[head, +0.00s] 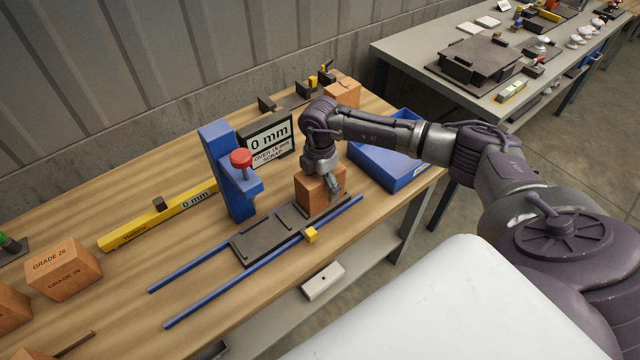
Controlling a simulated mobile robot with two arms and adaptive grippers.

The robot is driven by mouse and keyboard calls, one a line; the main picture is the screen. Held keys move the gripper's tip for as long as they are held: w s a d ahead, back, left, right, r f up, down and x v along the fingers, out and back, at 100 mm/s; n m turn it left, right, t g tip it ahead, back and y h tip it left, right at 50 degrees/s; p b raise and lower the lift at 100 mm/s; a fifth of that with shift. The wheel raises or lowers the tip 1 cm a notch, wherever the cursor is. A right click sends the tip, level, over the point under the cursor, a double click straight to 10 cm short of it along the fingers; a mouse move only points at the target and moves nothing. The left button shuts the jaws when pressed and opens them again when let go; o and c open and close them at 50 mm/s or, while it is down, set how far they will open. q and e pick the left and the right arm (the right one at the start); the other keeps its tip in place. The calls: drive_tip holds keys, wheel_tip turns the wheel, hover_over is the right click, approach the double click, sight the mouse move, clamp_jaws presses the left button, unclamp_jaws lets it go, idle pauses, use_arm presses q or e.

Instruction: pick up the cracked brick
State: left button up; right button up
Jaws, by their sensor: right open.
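An orange-brown brick (309,194) stands at the right end of a dark plate (262,243) on the wooden workbench. I cannot make out a crack on it from here. My right gripper (332,186) reaches down over this brick from above, open, with a finger in front of its right side. The gripper and wrist hide part of the brick's top; I cannot tell whether the fingers touch it. A further plain brick (343,92) stands at the back. My left gripper is out of view.
A blue post with a red knob (241,158) stands left of the gripper, beside a 0 mm sign (268,140). Blue rails (262,262) run along the plate. A yellow gauge (160,217) lies left. A blue bin (388,166) is close on the right.

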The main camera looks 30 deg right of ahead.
drive_tip(key=c, duration=1.4)
drive_tip(key=shift+r, duration=0.1)
drive_tip(key=shift+c, duration=0.9)
drive_tip(key=shift+w, duration=0.1)
